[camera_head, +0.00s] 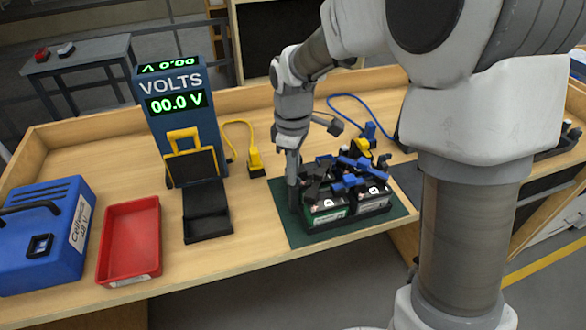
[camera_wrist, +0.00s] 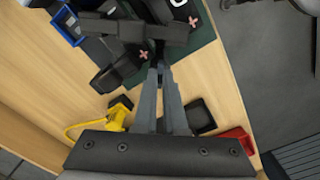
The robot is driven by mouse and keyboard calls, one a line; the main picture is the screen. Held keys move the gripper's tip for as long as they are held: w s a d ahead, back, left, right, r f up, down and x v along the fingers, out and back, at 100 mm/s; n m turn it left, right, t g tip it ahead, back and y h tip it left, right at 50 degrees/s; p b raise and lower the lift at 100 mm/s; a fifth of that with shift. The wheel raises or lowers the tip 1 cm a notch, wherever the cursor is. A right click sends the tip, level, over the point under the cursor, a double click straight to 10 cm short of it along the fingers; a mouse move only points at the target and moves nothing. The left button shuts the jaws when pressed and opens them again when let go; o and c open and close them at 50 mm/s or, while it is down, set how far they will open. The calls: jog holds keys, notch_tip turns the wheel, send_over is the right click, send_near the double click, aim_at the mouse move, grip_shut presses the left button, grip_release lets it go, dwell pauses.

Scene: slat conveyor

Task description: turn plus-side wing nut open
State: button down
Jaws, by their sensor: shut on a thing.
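Two batteries stand side by side on a green mat (camera_head: 292,237): a green-fronted one (camera_head: 327,214) and a dark one (camera_head: 375,199). Black and blue clamp parts (camera_head: 362,165) crowd their tops. My gripper (camera_head: 293,200) points down at the left end of the green-fronted battery. In the wrist view my gripper (camera_wrist: 159,74) has its fingers close together, shut on a small dark part among black clamp pieces (camera_wrist: 120,30). That part appears to be the plus-side wing nut; the fingers and clamp pieces mostly hide it. A pinkish plus mark (camera_wrist: 143,54) shows beside the fingertips.
A voltmeter (camera_head: 178,115) reads 00.0 V. A yellow plug (camera_head: 254,160), a black holder (camera_head: 205,212), a red tray (camera_head: 130,240) and a blue case (camera_head: 45,235) stand left of the mat. A blue cable (camera_head: 350,98) lies behind the batteries. Bare wood lies between mat and holder.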

jog(key=n+p, duration=0.1)
jog(key=n, duration=0.3)
jog(key=shift+r, duration=0.15)
jog(key=shift+n+p, duration=0.8)
jog(key=shift+n, duration=0.9)
jog(key=c, duration=1)
grip_release()
notch_tip(320, 180, up, 17)
jog(key=shift+r+p, duration=0.1)
jog(key=shift+p, duration=0.2)
